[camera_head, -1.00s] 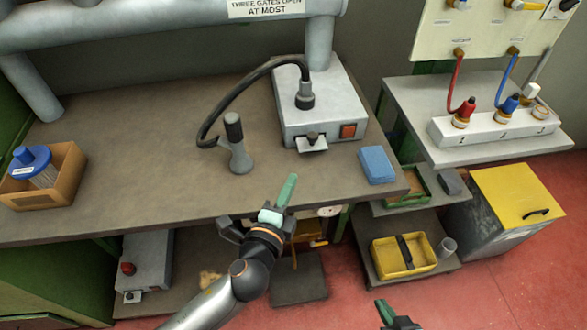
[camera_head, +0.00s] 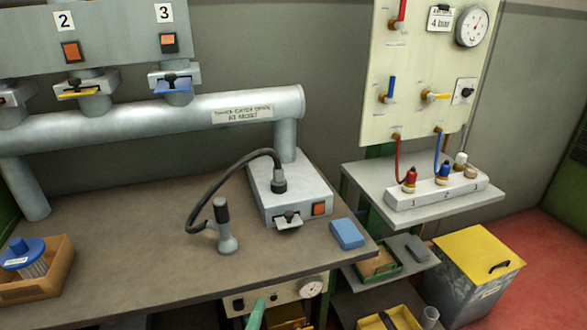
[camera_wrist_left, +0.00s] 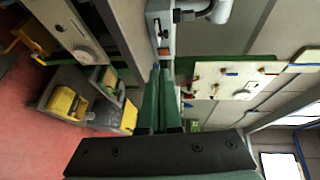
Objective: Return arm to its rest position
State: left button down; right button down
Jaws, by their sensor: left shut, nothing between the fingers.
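My left gripper (camera_head: 257,312) shows only as a green fingertip at the bottom edge of the head view, in front of the workbench's front edge. In the left wrist view its two green fingers (camera_wrist_left: 160,95) lie close together, shut, with nothing seen between them. The rest of my left arm is below the head view. My right gripper is out of view.
The workbench (camera_head: 120,255) holds a grey box (camera_head: 285,190) with a black hose, an upright handle tool (camera_head: 225,235), a blue block (camera_head: 347,233) and a wooden box (camera_head: 45,280). A shelf with a white manifold (camera_head: 435,190) and a yellow-topped bin (camera_head: 478,255) stand right.

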pick_arm(q)
jog(key=a+f+m, duration=0.4)
jog(key=a, duration=0.6)
jog(key=s+a+f+n+g+y, duration=0.1)
jog(key=s+a+f+n+g, duration=0.3)
jog(key=s+a+f+n, duration=0.35)
jog(key=s+a+f+n+g, duration=0.4)
jog(key=s+f+n, duration=0.5)
jog(key=s, duration=0.1)
jog(key=w+d+n+t, duration=0.1)
jog(key=d+n, duration=0.4)
jog(key=d, duration=0.6)
jog(key=shift+d+r+h, duration=0.25)
jog(key=shift+r+h, duration=0.05)
jog(key=shift+r, duration=0.05)
jog(key=shift+w, duration=0.1)
